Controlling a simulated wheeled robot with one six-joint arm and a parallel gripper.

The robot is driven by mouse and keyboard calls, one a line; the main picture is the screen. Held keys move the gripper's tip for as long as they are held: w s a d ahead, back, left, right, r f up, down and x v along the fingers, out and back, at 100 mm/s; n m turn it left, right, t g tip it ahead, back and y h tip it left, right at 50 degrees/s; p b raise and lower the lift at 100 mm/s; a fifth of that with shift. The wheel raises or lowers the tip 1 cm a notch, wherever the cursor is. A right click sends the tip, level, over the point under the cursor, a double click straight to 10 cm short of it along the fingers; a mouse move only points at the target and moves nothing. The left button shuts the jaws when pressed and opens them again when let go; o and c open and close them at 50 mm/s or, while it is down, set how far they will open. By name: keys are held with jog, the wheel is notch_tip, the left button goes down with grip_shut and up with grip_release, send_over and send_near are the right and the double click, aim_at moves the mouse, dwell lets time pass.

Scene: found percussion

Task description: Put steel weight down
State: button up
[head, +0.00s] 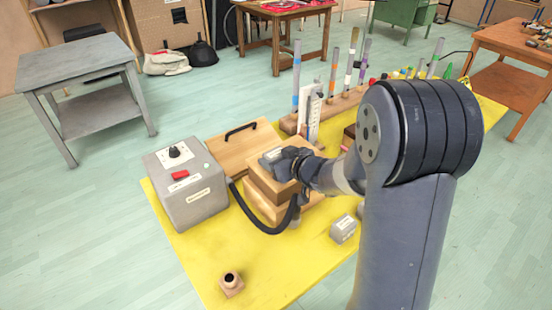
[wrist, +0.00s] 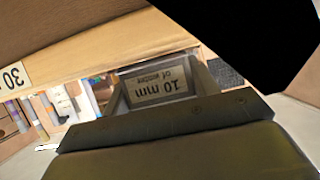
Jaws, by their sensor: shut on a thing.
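A grey steel weight (wrist: 202,82) with a pale label reading "10 mm", upside down in the wrist view, sits between my fingers. In the head view my gripper (head: 288,160) is shut on it, and the weight's grey top (head: 269,156) shows at the left of the fingers. The weight is over the top of a wooden bellows-like box (head: 265,205) on the yellow table. I cannot tell whether it touches the box. A second small grey block (head: 343,229) with a label stands on the table, right of the box and apart from it.
A grey blower-like box (head: 187,195) with a red switch stands left, its black hose (head: 262,226) curving round the wooden box. A wooden board (head: 235,148) with a black handle lies behind. Upright pipes (head: 333,75) stand farther back.

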jog(key=shift+f, duration=0.1)
jog(key=o, duration=1.2)
jog(key=shift+c, duration=0.2)
jog(key=shift+r, duration=0.2)
jog(key=p+v, duration=0.1)
jog(key=v, duration=1.1)
jog(key=shift+p, duration=0.3)
jog(key=shift+f, duration=0.15)
